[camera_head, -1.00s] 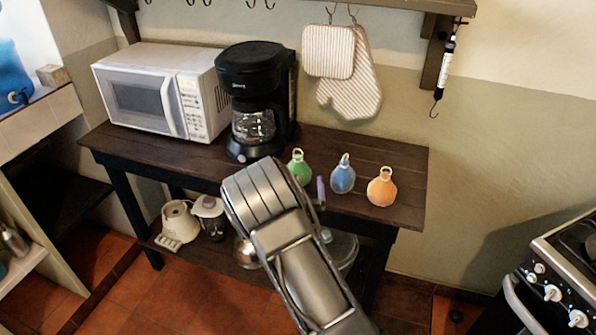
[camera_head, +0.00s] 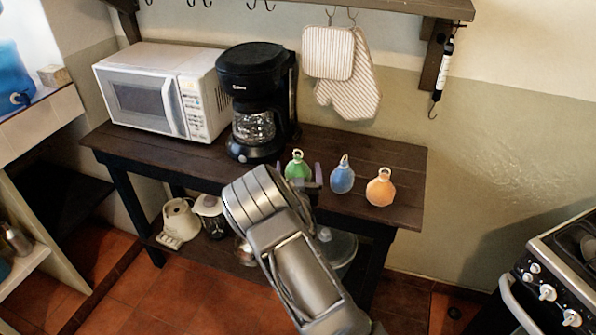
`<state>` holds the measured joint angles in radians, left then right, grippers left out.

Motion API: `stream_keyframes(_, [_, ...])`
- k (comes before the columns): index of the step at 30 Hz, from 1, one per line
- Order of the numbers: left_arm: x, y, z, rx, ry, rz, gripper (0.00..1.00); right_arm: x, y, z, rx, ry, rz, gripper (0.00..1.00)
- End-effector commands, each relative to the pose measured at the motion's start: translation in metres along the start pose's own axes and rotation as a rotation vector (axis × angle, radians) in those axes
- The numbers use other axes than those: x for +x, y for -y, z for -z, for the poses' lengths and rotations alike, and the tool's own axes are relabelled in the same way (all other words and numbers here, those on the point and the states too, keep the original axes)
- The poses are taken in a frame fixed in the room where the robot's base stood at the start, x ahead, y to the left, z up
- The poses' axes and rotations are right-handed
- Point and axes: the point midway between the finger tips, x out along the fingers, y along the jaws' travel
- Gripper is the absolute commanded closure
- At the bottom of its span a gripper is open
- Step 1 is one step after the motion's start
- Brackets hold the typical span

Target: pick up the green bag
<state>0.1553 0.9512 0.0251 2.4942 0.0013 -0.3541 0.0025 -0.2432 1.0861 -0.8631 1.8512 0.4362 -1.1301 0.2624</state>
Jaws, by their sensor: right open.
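The green bag (camera_head: 297,165) stands upright on the dark wooden table, with a loop at its top. My right gripper (camera_head: 299,173) is at the bag, open, with one purple fingertip on its left side and one on its right. I cannot tell whether the fingers touch the bag. The bag's lower part is partly hidden by my gripper. My left gripper is not in view.
A blue bag (camera_head: 342,177) and an orange bag (camera_head: 381,189) stand to the right on the table (camera_head: 408,165). A black coffee maker (camera_head: 257,90) stands close behind to the left, beside a white microwave (camera_head: 150,90). Mitts (camera_head: 349,95) hang on the wall.

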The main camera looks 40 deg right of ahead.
Motion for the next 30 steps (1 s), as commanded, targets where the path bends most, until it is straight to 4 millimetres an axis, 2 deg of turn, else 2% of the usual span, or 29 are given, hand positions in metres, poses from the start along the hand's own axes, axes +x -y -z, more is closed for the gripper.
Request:
stream_keyframes(14, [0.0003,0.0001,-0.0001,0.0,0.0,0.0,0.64,-0.0005,0.0002,0.0,0.0,0.0,0.0,0.07])
stream_keyframes(30, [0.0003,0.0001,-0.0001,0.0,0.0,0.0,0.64,-0.0005,0.0002,-0.0001,0.0,0.0,0.0,0.51])
